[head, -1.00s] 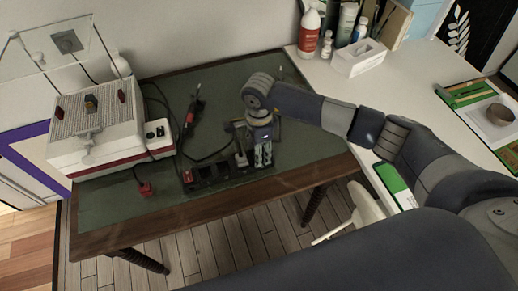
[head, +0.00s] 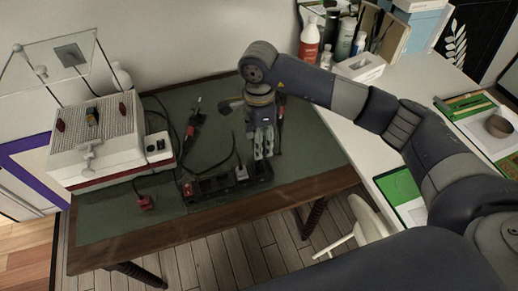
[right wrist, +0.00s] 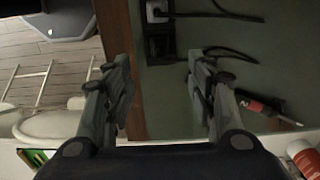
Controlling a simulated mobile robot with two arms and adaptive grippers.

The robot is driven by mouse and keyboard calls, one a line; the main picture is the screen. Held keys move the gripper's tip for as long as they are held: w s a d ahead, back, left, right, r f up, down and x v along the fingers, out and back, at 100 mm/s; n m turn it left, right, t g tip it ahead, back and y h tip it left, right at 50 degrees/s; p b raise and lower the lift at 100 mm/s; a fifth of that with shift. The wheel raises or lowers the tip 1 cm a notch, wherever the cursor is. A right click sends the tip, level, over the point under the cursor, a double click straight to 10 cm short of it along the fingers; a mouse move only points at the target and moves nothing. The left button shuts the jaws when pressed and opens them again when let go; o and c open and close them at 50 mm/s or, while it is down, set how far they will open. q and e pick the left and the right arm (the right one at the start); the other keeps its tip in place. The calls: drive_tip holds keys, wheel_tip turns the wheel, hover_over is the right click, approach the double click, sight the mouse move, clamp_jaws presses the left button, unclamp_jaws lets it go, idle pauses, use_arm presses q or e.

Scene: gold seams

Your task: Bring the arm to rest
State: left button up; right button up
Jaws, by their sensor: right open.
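My right arm comes in from the right and reaches across the white counter over the green-topped table (head: 312,150). My right gripper (head: 263,156) points down, empty, above the right end of the black power strip (head: 215,187). In the right wrist view its two fingers stand wide apart, with nothing between them (right wrist: 165,88). The power strip also shows there, at the top (right wrist: 158,38), apart from the fingers. The exact height above the table is hard to tell. My left gripper is not in view.
A white kiln-like box (head: 95,135) stands at the left of the table. A red-handled tool (head: 195,118) and cables lie mid-table. A red plug (head: 145,203) lies near the front edge. Bottles (head: 310,40) and a white box (head: 360,67) stand on the counter. A pale chair (head: 370,220) is below.

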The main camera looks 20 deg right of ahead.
drive_tip(key=shift+r, duration=0.45)
